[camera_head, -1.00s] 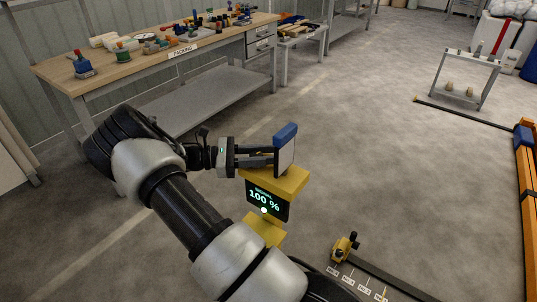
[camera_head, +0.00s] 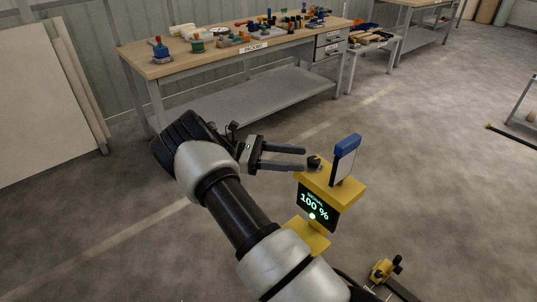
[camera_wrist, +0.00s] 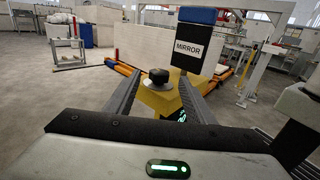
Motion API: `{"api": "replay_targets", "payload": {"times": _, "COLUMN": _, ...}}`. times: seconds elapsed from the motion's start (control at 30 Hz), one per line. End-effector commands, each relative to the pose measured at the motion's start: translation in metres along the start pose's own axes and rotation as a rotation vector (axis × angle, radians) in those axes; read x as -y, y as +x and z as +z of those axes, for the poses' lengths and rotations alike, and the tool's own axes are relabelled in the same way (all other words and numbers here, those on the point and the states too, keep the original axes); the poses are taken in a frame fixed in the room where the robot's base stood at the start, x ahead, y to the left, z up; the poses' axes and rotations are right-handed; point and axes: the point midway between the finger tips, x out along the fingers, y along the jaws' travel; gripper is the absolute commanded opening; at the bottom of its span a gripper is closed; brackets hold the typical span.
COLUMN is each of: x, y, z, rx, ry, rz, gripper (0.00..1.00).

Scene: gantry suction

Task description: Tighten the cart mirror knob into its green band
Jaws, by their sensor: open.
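The black cart mirror knob (camera_head: 314,162) sits on top of a yellow post head (camera_head: 328,184), left of the upright mirror (camera_head: 345,165) with its blue top. My gripper (camera_head: 304,160) is open, its two fingers pointing at the knob from the left. In the wrist view the knob (camera_wrist: 158,77) shows ahead between the fingertips, and I see no finger touching it. The mirror's back (camera_wrist: 189,47) there carries a "MIRROR" label and stands just beyond and right of the knob. A dark screen (camera_head: 315,203) on the post reads 100 %. I cannot make out a green band on the knob.
A packing bench (camera_head: 229,50) with several small items stands behind the arm. A yellow fixture (camera_head: 383,271) on a dark rail lies low at front right. Pale panels (camera_head: 45,110) lean at the left.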

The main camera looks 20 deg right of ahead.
Motion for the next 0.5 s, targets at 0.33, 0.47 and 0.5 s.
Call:
{"api": "replay_targets", "payload": {"times": 0.33, "x": -0.001, "y": -0.068, "z": -0.002, "rx": 0.0, "ry": 0.001, "rz": 0.001, "gripper": 0.49}}
{"api": "replay_targets", "payload": {"times": 0.47, "x": 0.0, "y": -0.078, "z": -0.001, "rx": -0.001, "ry": 0.0, "rz": 0.0, "gripper": 0.49}}
{"api": "replay_targets", "payload": {"times": 0.5, "x": 0.0, "y": -0.08, "z": -0.001, "rx": 0.0, "ry": 0.0, "rz": -0.001, "gripper": 0.49}}
